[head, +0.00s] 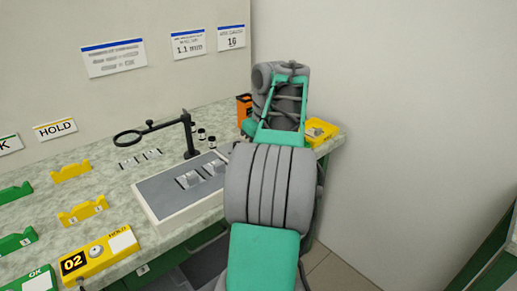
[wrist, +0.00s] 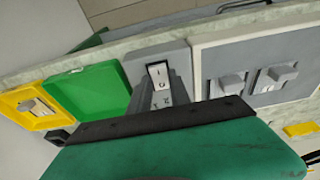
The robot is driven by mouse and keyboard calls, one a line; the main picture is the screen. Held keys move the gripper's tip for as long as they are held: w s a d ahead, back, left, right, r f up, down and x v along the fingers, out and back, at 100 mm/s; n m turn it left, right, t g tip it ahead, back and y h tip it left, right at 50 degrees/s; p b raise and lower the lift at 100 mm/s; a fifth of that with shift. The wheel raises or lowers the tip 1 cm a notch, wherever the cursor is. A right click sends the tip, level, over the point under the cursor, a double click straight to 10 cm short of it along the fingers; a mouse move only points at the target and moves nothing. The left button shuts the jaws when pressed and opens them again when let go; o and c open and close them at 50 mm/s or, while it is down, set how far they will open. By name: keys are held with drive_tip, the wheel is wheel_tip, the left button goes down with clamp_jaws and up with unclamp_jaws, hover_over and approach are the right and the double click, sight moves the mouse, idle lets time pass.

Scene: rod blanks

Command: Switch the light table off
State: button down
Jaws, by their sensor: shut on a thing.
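The light table (head: 152,209) is a low box with a pale frame and a grey top, with no glow visible. Its pale frame and grey top also show at the right in the wrist view (wrist: 203,62). A rocker switch (wrist: 158,72) with dark marks sits on a grey housing left of that frame; I cannot tell which side is pressed. My gripper (wrist: 165,92) is just below the rocker in the wrist view, its grey fingers close together around a small pale piece with dark marks (wrist: 162,99). In the head view my arm hides the gripper and the switch.
Green (wrist: 88,95) and yellow (wrist: 25,106) trays lie left of the switch in the wrist view. Grey blocks stand on the light table. A wall rises at the right.

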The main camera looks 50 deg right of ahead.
drive_tip(key=shift+w+g, duration=0.1)
drive_tip(key=shift+g, duration=0.2)
drive_tip(key=c, duration=1.2)
unclamp_jaws()
wheel_tip(320, 180, up, 8)
drive_tip(key=s+p, duration=0.1)
drive_tip(key=p, duration=0.5)
drive_tip(key=shift+f+p, duration=0.15)
drive_tip(key=shift+p, duration=0.15)
